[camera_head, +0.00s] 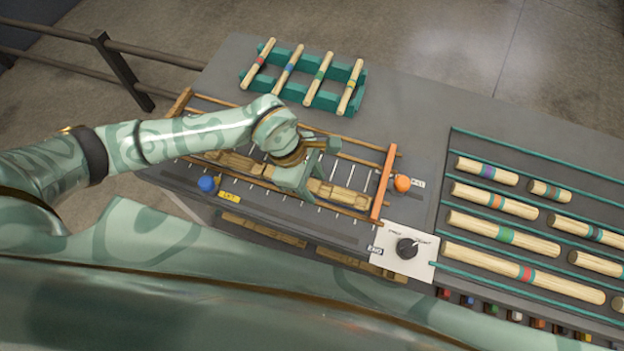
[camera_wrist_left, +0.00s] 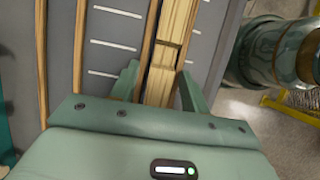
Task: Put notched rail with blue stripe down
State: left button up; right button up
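A notched wooden rail (camera_head: 340,193) lies in a long slotted frame (camera_head: 384,180) with orange-brown bars, in the middle of the bench in the head view. I see no blue stripe on it; my gripper covers part of it. My left gripper (camera_head: 297,180) is over the rail, pointing down. In the left wrist view the rail (camera_wrist_left: 162,82) passes between my two fingers (camera_wrist_left: 160,88), which stand apart with a gap beside the wood, so the gripper looks open around it. My right gripper is not in view.
A teal rack (camera_head: 250,77) with several striped sticks stands behind. Striped dowels (camera_head: 490,201) lie in lanes at the right. A blue knob (camera_head: 207,184), an orange knob (camera_head: 402,183) and a white dial panel (camera_head: 390,260) are close to the frame. Grey bench at the back right is clear.

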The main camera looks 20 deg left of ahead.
pick_arm(q)
jog(key=p+v, duration=0.1)
jog(key=v, duration=1.1)
jog(key=shift+p, duration=0.35)
jog(key=shift+d, duration=0.1)
